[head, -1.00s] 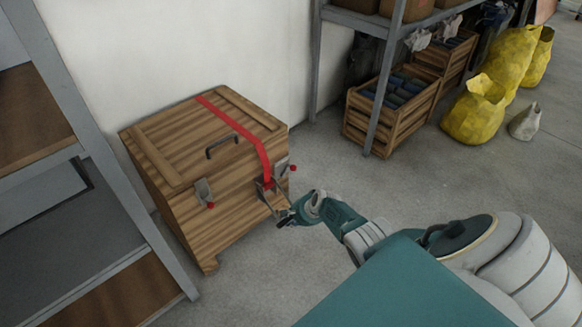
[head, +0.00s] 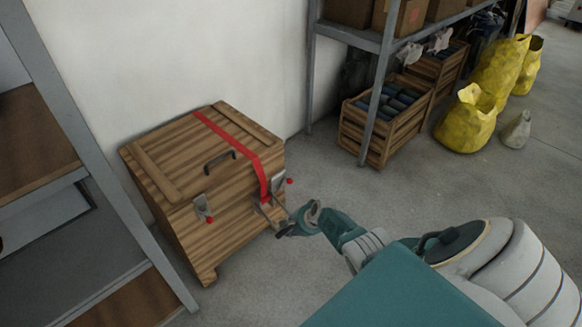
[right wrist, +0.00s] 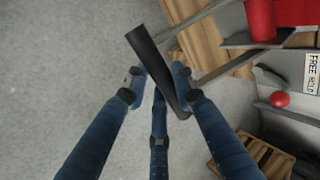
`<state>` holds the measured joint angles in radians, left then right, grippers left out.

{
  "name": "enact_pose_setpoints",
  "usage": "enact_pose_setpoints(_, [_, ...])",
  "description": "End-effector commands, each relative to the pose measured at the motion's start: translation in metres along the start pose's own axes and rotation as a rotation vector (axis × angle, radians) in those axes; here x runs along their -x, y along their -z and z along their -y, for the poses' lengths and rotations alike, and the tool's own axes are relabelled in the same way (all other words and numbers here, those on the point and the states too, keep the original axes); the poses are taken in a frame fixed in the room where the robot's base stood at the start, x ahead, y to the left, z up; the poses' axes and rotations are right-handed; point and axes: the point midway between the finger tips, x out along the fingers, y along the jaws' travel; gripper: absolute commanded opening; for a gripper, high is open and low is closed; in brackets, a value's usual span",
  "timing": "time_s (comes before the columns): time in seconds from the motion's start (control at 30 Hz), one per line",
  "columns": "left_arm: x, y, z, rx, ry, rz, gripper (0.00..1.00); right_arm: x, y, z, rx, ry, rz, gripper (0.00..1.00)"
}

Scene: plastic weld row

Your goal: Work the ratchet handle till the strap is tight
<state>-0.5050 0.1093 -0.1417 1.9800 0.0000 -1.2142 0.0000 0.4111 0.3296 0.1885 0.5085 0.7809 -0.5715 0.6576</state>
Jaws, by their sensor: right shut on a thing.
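A wooden chest (head: 225,225) stands against the wall with a red strap (head: 228,137) over its lid and down the front. The strap runs to a metal ratchet (head: 268,205) low at the front right; the strap also shows in the right wrist view (right wrist: 262,20). My right gripper (head: 289,228) is in front of the ratchet, shut on its handle. In the right wrist view the handle's dark grip (right wrist: 150,62) lies between the blue fingers, slanting across them. How tight the strap is I cannot tell. My left gripper is out of view.
Two latches with red knobs (head: 204,209) flank the chest front, one close to the ratchet (head: 280,182). A shelf post (head: 120,190) stands close at left. Crates (head: 390,135) and yellow sacks (head: 465,122) stand at back right.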

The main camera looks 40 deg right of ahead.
Motion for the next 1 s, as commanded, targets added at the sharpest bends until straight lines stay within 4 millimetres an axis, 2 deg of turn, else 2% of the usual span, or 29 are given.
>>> enact_pose_setpoints(0.03, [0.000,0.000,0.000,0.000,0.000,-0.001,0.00,0.001,0.002,0.005,-0.001,0.009,-0.004,0.00])
enact_pose_setpoints(0.33, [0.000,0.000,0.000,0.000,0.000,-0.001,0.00,0.001,0.002,0.007,-0.001,0.011,-0.005,0.00])
enact_pose_setpoints(0.37, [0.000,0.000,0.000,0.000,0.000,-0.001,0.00,0.001,0.002,0.007,-0.001,0.011,-0.005,0.31])
enact_pose_setpoints(0.4, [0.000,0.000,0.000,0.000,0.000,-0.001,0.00,0.001,0.002,0.007,-0.001,0.012,-0.005,0.39])
enact_pose_setpoints(0.43, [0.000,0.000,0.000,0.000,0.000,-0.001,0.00,0.001,0.002,0.007,-0.001,0.011,-0.005,0.43])
enact_pose_setpoints(0.77, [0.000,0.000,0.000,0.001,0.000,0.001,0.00,0.001,0.001,0.004,-0.001,0.007,-0.002,0.43])
enact_pose_setpoints(1.0, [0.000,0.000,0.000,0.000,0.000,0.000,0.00,0.011,0.002,0.003,0.002,0.007,-0.002,0.43])
